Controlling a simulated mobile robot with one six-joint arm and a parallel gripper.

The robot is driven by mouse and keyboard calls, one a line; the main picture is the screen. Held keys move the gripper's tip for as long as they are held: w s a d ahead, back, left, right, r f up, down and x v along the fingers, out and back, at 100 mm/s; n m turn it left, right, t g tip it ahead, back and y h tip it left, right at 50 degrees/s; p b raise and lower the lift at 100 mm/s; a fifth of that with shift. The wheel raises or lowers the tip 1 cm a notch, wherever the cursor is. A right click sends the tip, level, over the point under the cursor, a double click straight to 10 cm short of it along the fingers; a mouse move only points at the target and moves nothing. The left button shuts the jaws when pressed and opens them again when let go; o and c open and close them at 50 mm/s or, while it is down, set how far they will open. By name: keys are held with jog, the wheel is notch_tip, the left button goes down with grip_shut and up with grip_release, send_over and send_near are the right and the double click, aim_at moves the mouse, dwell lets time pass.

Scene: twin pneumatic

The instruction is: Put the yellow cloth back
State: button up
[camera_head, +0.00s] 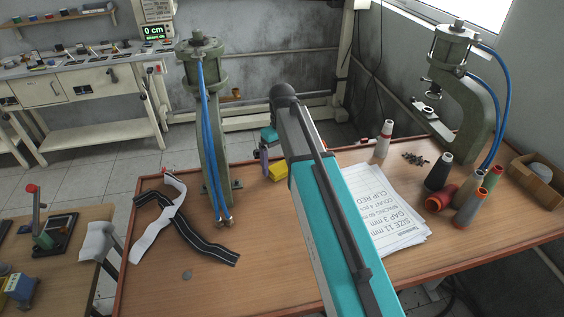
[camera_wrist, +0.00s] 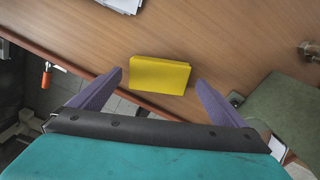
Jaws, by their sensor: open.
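The yellow cloth (camera_head: 279,171) lies folded as a flat block on the wooden table, near its far edge, just right of the left green press. In the wrist view the cloth (camera_wrist: 159,75) sits ahead of my gripper (camera_wrist: 160,82), between the lines of the two purple fingers. My gripper is open and empty, with space on both sides of the cloth. In the head view my gripper (camera_head: 264,158) is partly hidden by my teal arm, and one purple finger shows left of the cloth.
The left green press (camera_head: 208,130) stands close beside the cloth. Printed sheets (camera_head: 385,208), thread spools (camera_head: 438,173) and a second press (camera_head: 462,95) are to the right. Black and white straps (camera_head: 190,235) lie at the left. The front middle of the table is mostly clear.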

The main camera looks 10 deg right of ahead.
aim_at(282, 167)
notch_tip(282, 167, up, 10)
jog(key=p, duration=0.6)
jog(key=shift+s, duration=0.15)
dwell(0.8)
